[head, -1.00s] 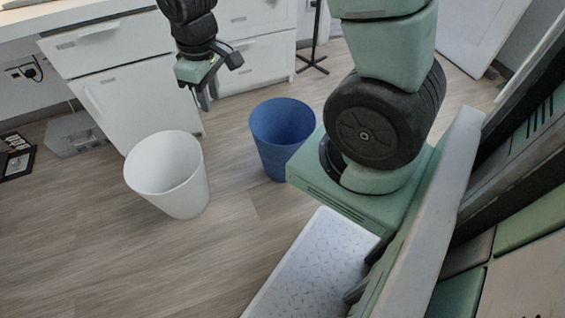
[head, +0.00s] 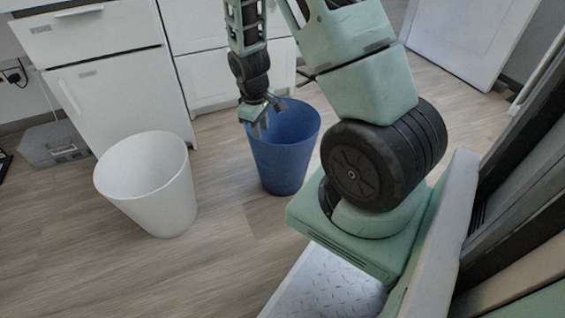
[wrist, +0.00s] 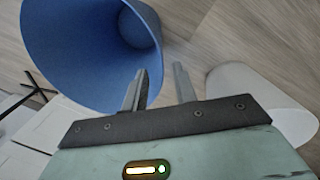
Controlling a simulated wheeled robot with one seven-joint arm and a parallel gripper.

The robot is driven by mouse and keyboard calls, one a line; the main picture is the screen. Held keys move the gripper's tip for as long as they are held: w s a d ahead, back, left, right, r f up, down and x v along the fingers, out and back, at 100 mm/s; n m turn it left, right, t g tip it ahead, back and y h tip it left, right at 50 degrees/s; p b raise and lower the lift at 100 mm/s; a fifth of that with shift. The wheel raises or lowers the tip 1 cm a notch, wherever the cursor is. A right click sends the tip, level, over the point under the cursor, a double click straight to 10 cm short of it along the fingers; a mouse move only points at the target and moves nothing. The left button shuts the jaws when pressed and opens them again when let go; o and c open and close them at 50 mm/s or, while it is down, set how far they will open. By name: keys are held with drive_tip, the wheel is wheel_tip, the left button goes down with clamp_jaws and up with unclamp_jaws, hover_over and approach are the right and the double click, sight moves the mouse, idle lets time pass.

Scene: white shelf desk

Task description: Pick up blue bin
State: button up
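The blue bin (head: 283,150) stands upright on the wood floor in front of the white cabinets, with its open top facing up. My gripper (head: 265,128) points down at the bin's near left rim in the head view. In the wrist view the blue bin (wrist: 85,50) fills the upper left, and my gripper (wrist: 160,90) has its two fingers apart with a gap between them. One finger overlaps the bin's rim in the picture. I cannot tell whether it touches.
A white bin (head: 150,185) stands on the floor left of the blue bin; it also shows in the wrist view (wrist: 262,100). White cabinets (head: 120,95) stand behind. A grey box (head: 55,145) lies at the far left. The floor (head: 225,240) in front of the bins is clear.

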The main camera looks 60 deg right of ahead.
sight(265, 148)
drive_tip(key=f+b, duration=0.2)
drive_tip(key=f, duration=0.1)
drive_tip(key=d+f+b, duration=0.1)
drive_tip(key=f+b, duration=0.2)
drive_tip(key=f, duration=0.1)
drive_tip(key=f+b, duration=0.2)
drive_tip(key=f, duration=0.1)
drive_tip(key=shift+d+f, duration=0.3)
drive_tip(key=shift+f, duration=0.05)
drive_tip(key=shift+r, duration=0.1)
clamp_jaws()
